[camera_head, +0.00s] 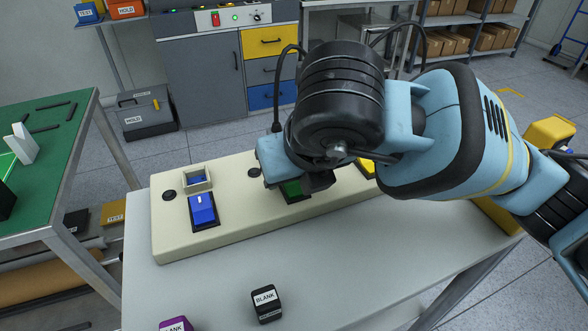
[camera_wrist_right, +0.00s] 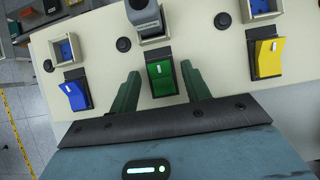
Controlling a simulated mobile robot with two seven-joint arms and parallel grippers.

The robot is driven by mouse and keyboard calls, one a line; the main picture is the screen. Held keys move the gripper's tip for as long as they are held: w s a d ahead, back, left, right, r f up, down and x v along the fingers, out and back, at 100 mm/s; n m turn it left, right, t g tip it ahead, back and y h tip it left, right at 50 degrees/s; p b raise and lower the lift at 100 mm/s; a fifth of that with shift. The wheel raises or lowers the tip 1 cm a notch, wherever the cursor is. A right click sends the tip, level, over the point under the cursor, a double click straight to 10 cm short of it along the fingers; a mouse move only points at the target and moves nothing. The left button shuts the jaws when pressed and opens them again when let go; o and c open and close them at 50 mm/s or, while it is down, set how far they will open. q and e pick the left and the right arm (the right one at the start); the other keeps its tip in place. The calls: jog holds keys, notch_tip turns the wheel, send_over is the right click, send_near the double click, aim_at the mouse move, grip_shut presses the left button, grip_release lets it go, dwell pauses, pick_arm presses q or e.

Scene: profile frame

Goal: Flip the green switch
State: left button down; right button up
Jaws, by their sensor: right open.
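The green switch (camera_head: 292,189) is a rocker in a black frame on a long cream panel (camera_head: 240,225). In the head view my right gripper (camera_head: 316,182) is over it and hides part of it. In the right wrist view the green switch (camera_wrist_right: 161,77) shows between the two dark green fingers of my right gripper (camera_wrist_right: 161,84). The fingers are apart, one on each side of the switch, with nothing held. Whether they touch the panel I cannot tell. My left gripper is not in view.
A blue switch (camera_head: 202,210) and a yellow switch (camera_wrist_right: 268,58) flank the green one. Cream square boxes stand behind them, and a grey rounded piece (camera_wrist_right: 145,17) stands behind the green one. A black "BLANK" block (camera_head: 265,304) and a purple block (camera_head: 175,325) lie in front.

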jog(key=p+v, duration=0.1)
jog(key=v, duration=0.6)
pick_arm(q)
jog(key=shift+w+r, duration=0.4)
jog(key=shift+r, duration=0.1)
pick_arm(e)
jog(key=shift+s+r, duration=0.15)
jog(key=shift+r, duration=0.2)
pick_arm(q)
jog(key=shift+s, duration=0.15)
